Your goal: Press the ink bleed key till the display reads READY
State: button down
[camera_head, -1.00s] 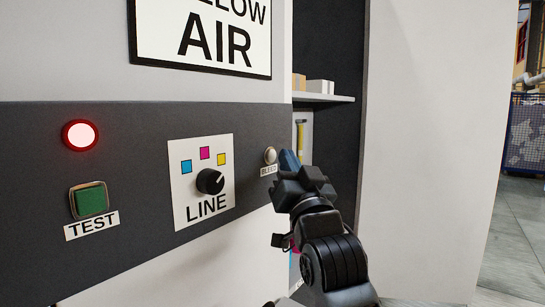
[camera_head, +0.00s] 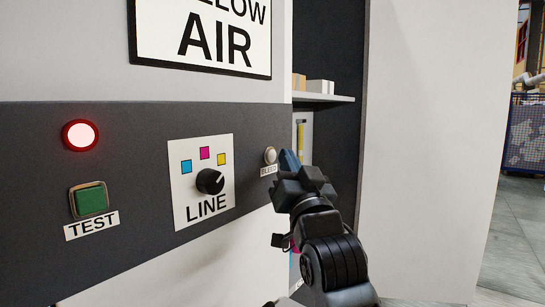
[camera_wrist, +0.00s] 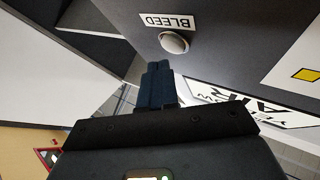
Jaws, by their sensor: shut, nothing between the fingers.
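The ink bleed key (camera_head: 270,155) is a small round pale button on the dark panel, above a label reading BLEED. It also shows in the wrist view (camera_wrist: 174,42), with its label upside down. My gripper (camera_head: 287,158) is shut and empty, its blue fingertips just right of the key in the head view. In the wrist view the fingertips (camera_wrist: 158,68) point toward the key, with a visible gap between them in the picture. The display reads AIR on its lower line (camera_head: 205,38); the upper line is cut off by the frame edge, ending in LLOW.
A lit red lamp (camera_head: 80,135), a green TEST button (camera_head: 90,199) and a LINE selector knob (camera_head: 210,181) are on the same panel to the left. A shelf (camera_head: 325,98) with small boxes stands in the recess behind my gripper. Open floor lies at the far right.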

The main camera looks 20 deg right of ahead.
jog(key=shift+w+a, duration=0.25)
jog(key=shift+w, duration=0.1)
jog(key=shift+w+a+b, duration=0.25)
jog(key=shift+w+b, duration=0.05)
jog(key=shift+b, duration=0.2)
dwell(0.8)
jog(key=shift+s+d, duration=0.1)
jog(key=shift+s+d+p, duration=0.3)
jog(key=shift+s+d, duration=0.1)
jog(key=shift+s, duration=0.2)
dwell(0.3)
jog(key=s+d+p, duration=0.1)
jog(key=s, duration=0.1)
jog(key=s+d, duration=0.2)
jog(key=shift+p, duration=0.4)
jog(key=shift+s, duration=0.1)
dwell(0.4)
